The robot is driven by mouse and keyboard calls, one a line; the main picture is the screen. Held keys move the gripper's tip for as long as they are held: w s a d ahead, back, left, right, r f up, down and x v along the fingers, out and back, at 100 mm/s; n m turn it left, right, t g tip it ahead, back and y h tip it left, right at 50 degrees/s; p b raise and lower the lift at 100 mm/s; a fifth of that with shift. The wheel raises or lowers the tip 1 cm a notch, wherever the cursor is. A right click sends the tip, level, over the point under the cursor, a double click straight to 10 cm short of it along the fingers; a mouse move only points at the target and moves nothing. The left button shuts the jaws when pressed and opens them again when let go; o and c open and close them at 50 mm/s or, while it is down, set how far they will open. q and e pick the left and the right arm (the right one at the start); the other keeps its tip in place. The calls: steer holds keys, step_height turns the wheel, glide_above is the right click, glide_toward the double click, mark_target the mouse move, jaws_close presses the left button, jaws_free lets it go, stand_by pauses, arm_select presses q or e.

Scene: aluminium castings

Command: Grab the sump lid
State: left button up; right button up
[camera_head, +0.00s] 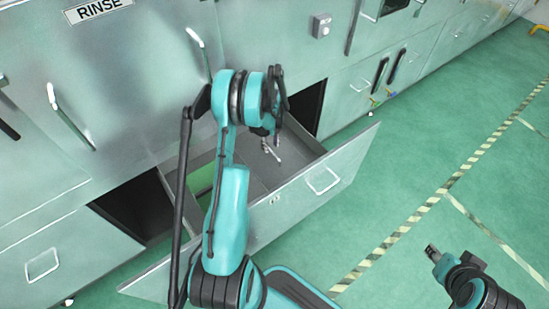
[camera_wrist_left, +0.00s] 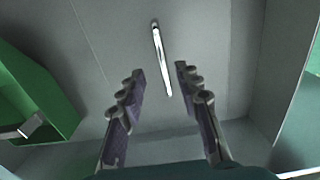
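In the head view my left gripper (camera_head: 271,148) points down into the open drawer, and my arm hides part of the inside. My right gripper (camera_head: 432,252) is over the floor at the lower right, away from the drawer.
The pulled-out metal drawer (camera_head: 318,190) has walls around my left gripper. A green object (camera_wrist_left: 38,95) stands left of the fingers in the left wrist view. Steel cabinets (camera_head: 130,70) run behind the drawer. Green floor (camera_head: 450,130) is clear on the right.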

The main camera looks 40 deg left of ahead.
mark_target(272, 152)
arm_select(q)
steer(key=f+b, duration=0.1)
steer(key=f, duration=0.2)
steer(key=f+b, duration=0.2)
steer(key=f, duration=0.1)
steer(key=shift+w+d, duration=0.15)
steer(key=shift+w, duration=0.05)
steer(key=shift+r, duration=0.2)
jaws_close()
